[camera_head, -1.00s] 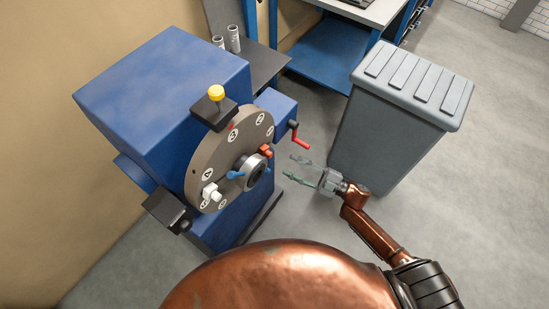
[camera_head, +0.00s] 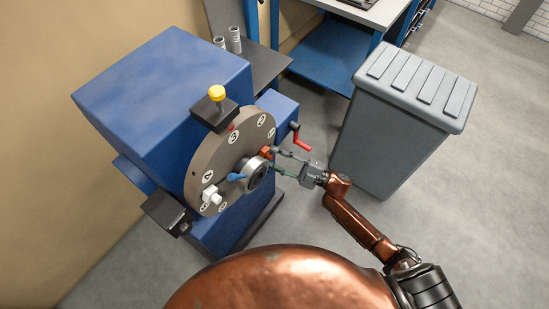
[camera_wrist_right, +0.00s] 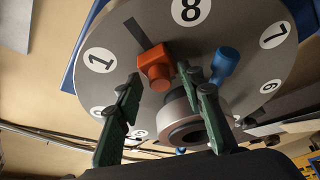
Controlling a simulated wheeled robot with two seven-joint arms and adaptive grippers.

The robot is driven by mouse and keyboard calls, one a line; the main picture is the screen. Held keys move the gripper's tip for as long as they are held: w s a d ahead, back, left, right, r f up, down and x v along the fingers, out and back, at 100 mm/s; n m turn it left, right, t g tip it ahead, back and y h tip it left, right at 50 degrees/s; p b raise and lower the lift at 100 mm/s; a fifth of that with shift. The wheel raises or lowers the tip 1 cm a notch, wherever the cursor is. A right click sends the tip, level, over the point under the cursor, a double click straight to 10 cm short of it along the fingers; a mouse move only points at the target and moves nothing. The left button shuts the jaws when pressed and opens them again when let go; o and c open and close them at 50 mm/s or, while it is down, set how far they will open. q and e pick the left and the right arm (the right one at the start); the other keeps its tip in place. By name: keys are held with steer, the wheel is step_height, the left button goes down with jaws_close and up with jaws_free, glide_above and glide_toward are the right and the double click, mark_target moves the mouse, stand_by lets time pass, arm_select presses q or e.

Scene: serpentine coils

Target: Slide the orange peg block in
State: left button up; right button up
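In the right wrist view the orange peg block (camera_wrist_right: 155,68) is at the end of a dark radial slot, between the labels 1 and 8. My right gripper (camera_head: 274,160) is open in front of the disc. In the wrist view its fingertips (camera_wrist_right: 165,78) are spread to either side of the block. I cannot tell whether either one touches it. My left gripper is not in view.
A blue-handled peg (camera_wrist_right: 224,65) and the central ring (camera_wrist_right: 184,118) stand close to the right finger. A red crank (camera_head: 301,140) projects from the blue machine (camera_head: 160,85) just above my gripper. A grey bin (camera_head: 400,120) stands to the right.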

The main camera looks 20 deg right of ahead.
steer(key=shift+c, duration=0.3)
steer(key=shift+s+f, duration=0.1)
jaws_close()
